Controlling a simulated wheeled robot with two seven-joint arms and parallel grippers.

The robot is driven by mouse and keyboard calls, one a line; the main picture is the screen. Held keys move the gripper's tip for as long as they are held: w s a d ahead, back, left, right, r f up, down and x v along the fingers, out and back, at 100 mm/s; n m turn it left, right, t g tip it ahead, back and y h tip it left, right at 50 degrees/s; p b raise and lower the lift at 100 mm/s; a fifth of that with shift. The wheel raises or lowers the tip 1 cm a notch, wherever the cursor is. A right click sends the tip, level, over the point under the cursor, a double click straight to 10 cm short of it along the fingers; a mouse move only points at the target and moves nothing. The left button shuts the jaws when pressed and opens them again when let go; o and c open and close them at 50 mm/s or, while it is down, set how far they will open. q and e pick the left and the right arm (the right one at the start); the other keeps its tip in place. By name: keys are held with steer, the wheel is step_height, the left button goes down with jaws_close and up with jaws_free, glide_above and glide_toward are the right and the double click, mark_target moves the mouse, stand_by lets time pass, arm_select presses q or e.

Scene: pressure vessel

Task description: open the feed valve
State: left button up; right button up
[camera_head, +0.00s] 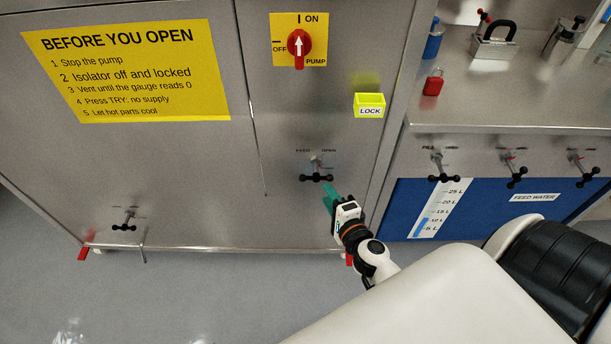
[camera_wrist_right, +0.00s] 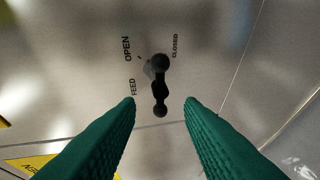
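The feed valve (camera_head: 316,178) is on the steel front panel below the yellow lock box. It has a black bar handle with knobbed ends, lying about level in the head view, with FEED and OPEN lettered above. In the right wrist view the handle (camera_wrist_right: 160,86) lines up with the gap between the fingers, near the words OPEN, CLOSED and FEED. My right gripper (camera_head: 328,191) is just below and right of the handle. Its green fingers (camera_wrist_right: 160,104) are open and empty, apart from the handle as far as I can tell. My left gripper is out of view.
A red pump switch (camera_head: 299,46) and a yellow lock box (camera_head: 369,105) are above the valve. Another black-handled valve (camera_head: 125,220) is low left. Several similar valves line the right unit above a level scale (camera_head: 440,208).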

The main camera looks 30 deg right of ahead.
mark_target(316, 172)
steer(key=x, duration=1)
steer(key=shift+w, duration=0.2)
steer(key=shift+a, duration=0.1)
steer(key=shift+f, duration=0.1)
jaws_close()
